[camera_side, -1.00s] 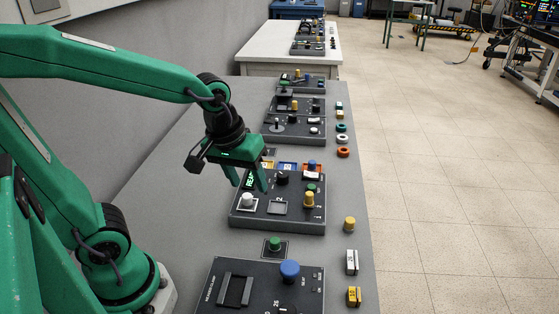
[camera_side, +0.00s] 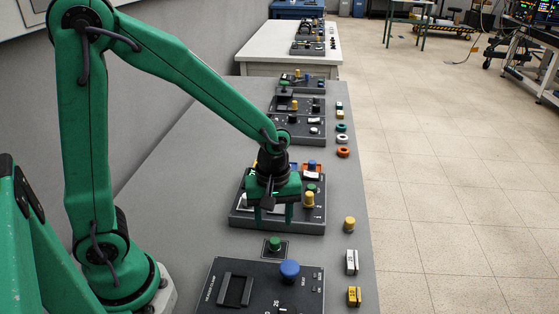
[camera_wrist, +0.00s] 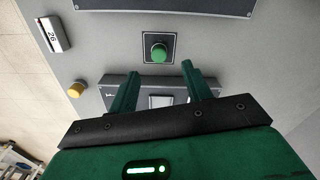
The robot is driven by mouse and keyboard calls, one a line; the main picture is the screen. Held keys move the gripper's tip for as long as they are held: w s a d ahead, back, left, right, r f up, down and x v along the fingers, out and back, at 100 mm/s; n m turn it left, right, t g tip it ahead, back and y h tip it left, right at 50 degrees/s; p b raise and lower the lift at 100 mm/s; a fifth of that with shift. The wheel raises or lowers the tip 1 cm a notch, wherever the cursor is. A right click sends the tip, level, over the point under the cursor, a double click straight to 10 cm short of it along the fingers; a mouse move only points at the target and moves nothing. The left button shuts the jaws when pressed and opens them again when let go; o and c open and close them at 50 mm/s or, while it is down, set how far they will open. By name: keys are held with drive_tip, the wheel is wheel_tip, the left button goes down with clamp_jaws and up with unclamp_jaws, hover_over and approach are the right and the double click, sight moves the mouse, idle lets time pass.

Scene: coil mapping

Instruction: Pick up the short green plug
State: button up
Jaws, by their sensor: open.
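The short green plug (camera_side: 274,243) stands upright on a small dark square plate (camera_side: 264,250) on the grey bench. It also shows in the wrist view (camera_wrist: 158,52), on its plate (camera_wrist: 147,38), just beyond the fingertips and roughly centred between them. My gripper (camera_side: 273,217) points down with its fingers apart and nothing between them. In the side view it is above the near part of a dark panel, a little behind the plug. In the wrist view the open fingers (camera_wrist: 160,72) do not touch the plug.
The dark panel (camera_side: 238,219) under my gripper carries a yellow knob (camera_side: 309,199). A nearer panel (camera_side: 215,277) has a blue knob (camera_side: 289,269). A yellow plug (camera_side: 349,223) and a white block (camera_side: 352,262) lie along the bench's right edge. Bare bench surrounds the green plug's plate.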

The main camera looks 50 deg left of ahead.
sight(275, 241)
drive_tip(key=shift+f, duration=1.25)
drive_tip(key=shift+f, duration=0.1)
drive_tip(key=shift+w+f, duration=0.15)
drive_tip(key=shift+f, duration=2.35)
drive_tip(key=c, duration=1)
drive_tip(key=shift+r, duration=0.1)
